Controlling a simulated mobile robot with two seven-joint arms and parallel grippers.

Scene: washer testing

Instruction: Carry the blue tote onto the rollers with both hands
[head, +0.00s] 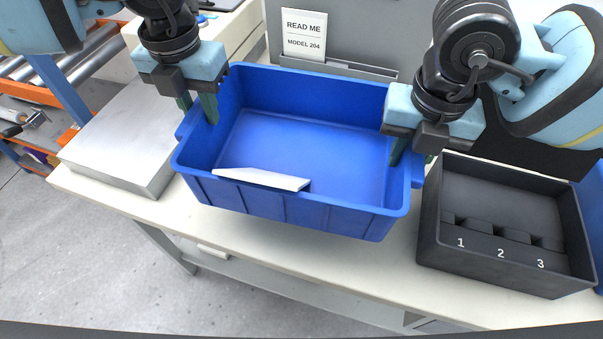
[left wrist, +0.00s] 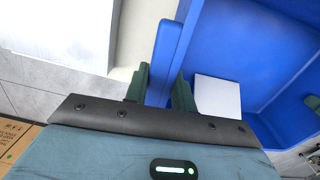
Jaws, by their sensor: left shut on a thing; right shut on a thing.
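The blue tote (head: 300,210) is in the middle of the head view, over the light table, with a flat white piece (head: 262,179) inside it near its front wall. My left gripper (head: 197,108) is shut on the tote's left wall; the left wrist view shows its green fingers on both sides of the blue wall (left wrist: 168,62). My right gripper (head: 412,152) is shut on the tote's right wall. Whether the tote's bottom touches the table is hard to tell. The metal rollers (head: 97,52) are at the upper left, in an orange and blue frame.
A grey metal block (head: 125,140) lies on the table (head: 215,232) left of the tote. A black tray (head: 500,263) with slots numbered 1, 2 and 3 is close on the right. A "READ ME MODEL 204" sign (head: 304,34) stands behind the tote. Another blue container shows at the right edge.

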